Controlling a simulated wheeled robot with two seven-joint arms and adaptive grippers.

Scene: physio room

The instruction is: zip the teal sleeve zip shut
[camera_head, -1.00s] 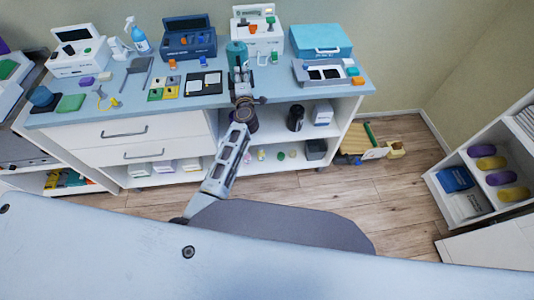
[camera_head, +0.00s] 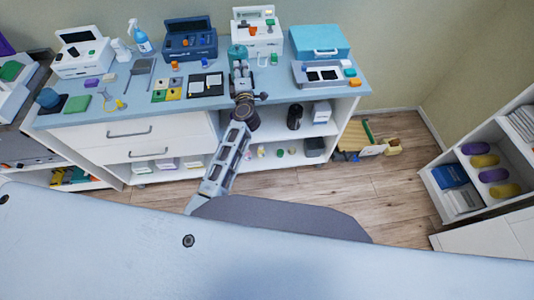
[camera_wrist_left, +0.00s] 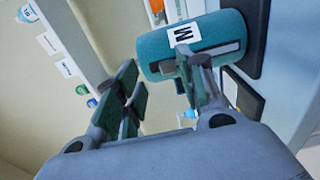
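The teal sleeve (camera_head: 238,51) stands at the back of the counter in the head view, partly hidden by my left gripper (camera_head: 241,75). In the left wrist view the sleeve (camera_wrist_left: 222,30) is a teal cylinder with a white "M" label and a dark strip along its side, likely the zip. My left gripper (camera_wrist_left: 157,75) shows there with its fingers apart. One finger overlaps the strip in the picture; I cannot tell whether it touches. The other finger is clear of the sleeve. The zip's pull is not distinguishable. My right gripper is out of view.
The blue counter (camera_head: 130,112) is crowded. A dark blue open case (camera_head: 190,43) and a white device (camera_head: 257,38) stand behind and beside the sleeve. A black two-panel board (camera_head: 205,84) lies left of my gripper, a grey tray (camera_head: 322,74) to its right.

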